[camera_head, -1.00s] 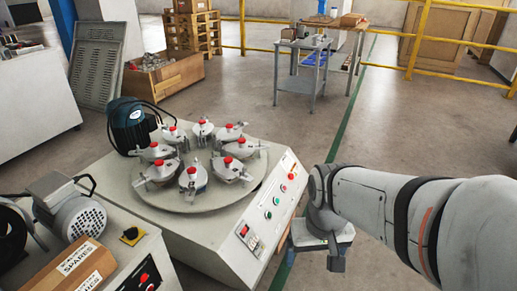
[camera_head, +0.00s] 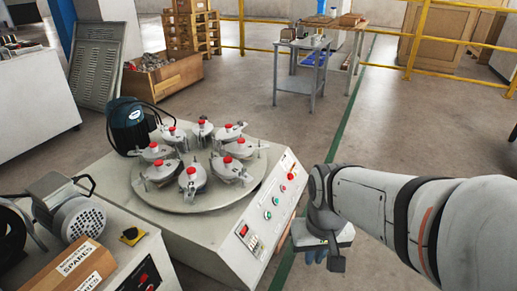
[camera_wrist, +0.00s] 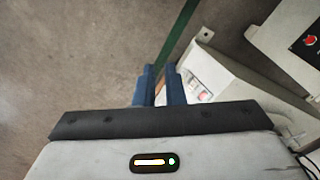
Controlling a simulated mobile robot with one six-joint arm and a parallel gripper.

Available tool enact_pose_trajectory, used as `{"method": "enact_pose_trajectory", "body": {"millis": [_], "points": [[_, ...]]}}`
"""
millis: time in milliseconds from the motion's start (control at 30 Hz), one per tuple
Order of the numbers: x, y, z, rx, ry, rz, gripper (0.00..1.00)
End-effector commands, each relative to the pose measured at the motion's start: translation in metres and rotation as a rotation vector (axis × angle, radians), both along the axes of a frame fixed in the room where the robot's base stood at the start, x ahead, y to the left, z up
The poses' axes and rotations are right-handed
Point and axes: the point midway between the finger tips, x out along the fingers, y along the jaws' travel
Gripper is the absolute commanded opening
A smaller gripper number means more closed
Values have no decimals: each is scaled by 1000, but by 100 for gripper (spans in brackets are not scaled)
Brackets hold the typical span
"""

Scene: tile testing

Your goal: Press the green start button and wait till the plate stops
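The tile testing machine (camera_head: 215,232) has a round plate (camera_head: 190,204) on top, bearing several grey lidded jars (camera_head: 192,180) with red knobs. Its sloped front panel holds red buttons and a green button (camera_head: 276,201); another greenish button (camera_head: 267,215) sits lower, and I cannot tell which is the start. My gripper (camera_head: 316,256) hangs right of the panel, apart from it, with blue fingers pointing down. In the wrist view the fingers (camera_wrist: 160,72) are slightly apart with nothing between them, and the machine's pale side (camera_wrist: 222,75) lies to their right. The green buttons are not clear there.
A second bench (camera_head: 150,250) with a grey motor (camera_head: 85,220) and a spares box (camera_head: 75,268) stands at lower left. Open floor with a green line (camera_head: 340,135) lies right of the machine. A trolley (camera_head: 302,65) stands far back.

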Motion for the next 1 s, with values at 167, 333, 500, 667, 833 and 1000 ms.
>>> {"method": "enact_pose_trajectory", "body": {"millis": [167, 333, 500, 667, 833, 1000], "points": [[0, 0, 0, 0, 0, 0, 0], [0, 0, 0, 0, 0, 0, 0], [0, 0, 0, 0, 0, 0, 0], [0, 0, 0, 0, 0, 0, 0], [0, 0, 0, 0, 0, 0, 0], [0, 0, 0, 1, 1, -3, 0]]}}
